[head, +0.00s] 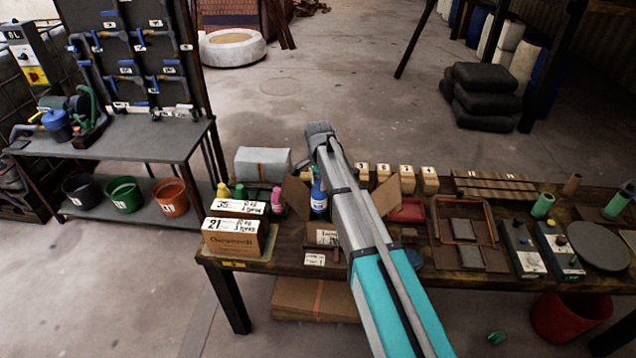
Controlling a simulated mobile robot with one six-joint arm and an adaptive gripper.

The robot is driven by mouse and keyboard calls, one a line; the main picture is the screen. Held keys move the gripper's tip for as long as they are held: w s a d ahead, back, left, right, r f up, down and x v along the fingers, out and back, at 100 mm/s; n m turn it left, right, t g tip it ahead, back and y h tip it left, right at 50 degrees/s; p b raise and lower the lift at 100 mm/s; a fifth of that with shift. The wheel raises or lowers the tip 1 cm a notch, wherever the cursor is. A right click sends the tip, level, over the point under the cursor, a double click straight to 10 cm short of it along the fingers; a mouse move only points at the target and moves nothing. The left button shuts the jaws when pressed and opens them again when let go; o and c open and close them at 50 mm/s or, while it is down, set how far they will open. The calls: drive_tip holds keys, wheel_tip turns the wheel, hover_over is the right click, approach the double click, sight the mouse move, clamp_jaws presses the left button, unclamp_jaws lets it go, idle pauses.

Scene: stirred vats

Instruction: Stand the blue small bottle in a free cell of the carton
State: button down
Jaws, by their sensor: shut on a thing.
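A blue bottle (319,200) with a pale label stands upright just left of my arm, by the open carton. I cannot tell whether it is inside a cell or behind the carton. The carton (326,237) shows a labelled front wall, a brown flap at the left (295,196) and another at the right (386,196). My arm crosses in front of the carton and hides most of its inside, so I cannot tell which cells are free.
Yellow, green and pink bottles (277,201) stand left of the carton, behind two labelled boxes (233,237). Small yellow numbered blocks (383,173) line the table's back edge. A red tray (407,211), a framed board (466,231) and control boxes (522,249) fill the right side.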

sight(319, 193)
drive_tip(key=shift+f, duration=0.2)
drive_tip(key=shift+f+b, duration=0.5)
drive_tip(key=shift+b, duration=0.15)
drive_tip(key=shift+f+b, duration=0.35)
drive_tip(key=shift+f, duration=0.05)
drive_tip(key=shift+f+b, duration=1.35)
drive_tip(key=shift+b, duration=0.05)
